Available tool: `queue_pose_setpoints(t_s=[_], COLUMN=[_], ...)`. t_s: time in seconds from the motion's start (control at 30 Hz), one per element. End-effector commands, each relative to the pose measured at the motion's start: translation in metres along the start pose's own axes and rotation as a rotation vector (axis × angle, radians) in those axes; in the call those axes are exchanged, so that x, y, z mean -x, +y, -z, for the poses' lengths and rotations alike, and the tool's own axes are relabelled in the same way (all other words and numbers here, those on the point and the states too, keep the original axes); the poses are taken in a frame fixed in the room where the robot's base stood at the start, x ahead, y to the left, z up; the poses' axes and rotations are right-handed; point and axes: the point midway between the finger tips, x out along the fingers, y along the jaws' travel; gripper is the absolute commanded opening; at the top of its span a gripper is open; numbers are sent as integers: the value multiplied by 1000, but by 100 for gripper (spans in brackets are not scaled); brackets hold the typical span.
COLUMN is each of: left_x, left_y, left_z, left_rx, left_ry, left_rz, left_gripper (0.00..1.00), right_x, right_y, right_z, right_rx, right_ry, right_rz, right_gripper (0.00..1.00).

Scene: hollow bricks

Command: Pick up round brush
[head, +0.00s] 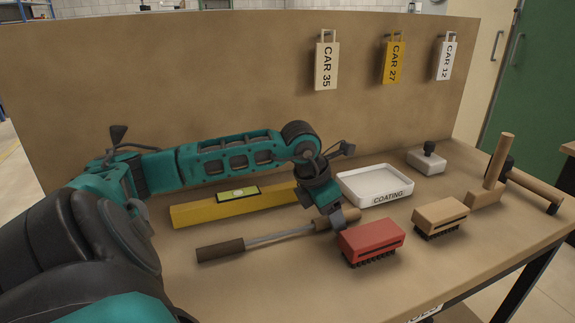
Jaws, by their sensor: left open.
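I cannot tell for sure which thing is the round brush. A long tool with a dark brown handle (220,250) and a thin grey shaft lies on the table. A tan rod with dark ends (532,188) lies at the far right. My right gripper is not in view.
A red block brush (371,239) and a tan block brush (440,215) stand near the gripper. A tan upright-handled tool (485,194) stands right. The front table is clear.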

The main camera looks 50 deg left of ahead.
Motion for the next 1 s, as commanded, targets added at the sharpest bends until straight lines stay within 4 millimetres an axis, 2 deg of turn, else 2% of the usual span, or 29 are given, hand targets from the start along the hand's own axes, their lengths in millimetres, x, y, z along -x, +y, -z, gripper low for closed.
queue_pose_setpoints(t_s=[0.27, 0.83, 1.0], left_x=[-2, -2, -2], left_y=[0, 0, 0], left_z=[0, 0, 0], left_rx=[-1, -1, -1], left_ry=[0, 0, 0], left_rz=[-1, 0, -1], left_gripper=[56, 2, 0], right_x=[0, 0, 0], right_y=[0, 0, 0], right_z=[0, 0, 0], right_rx=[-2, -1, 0], right_ry=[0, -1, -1], right_rz=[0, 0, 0], right_gripper=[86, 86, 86])
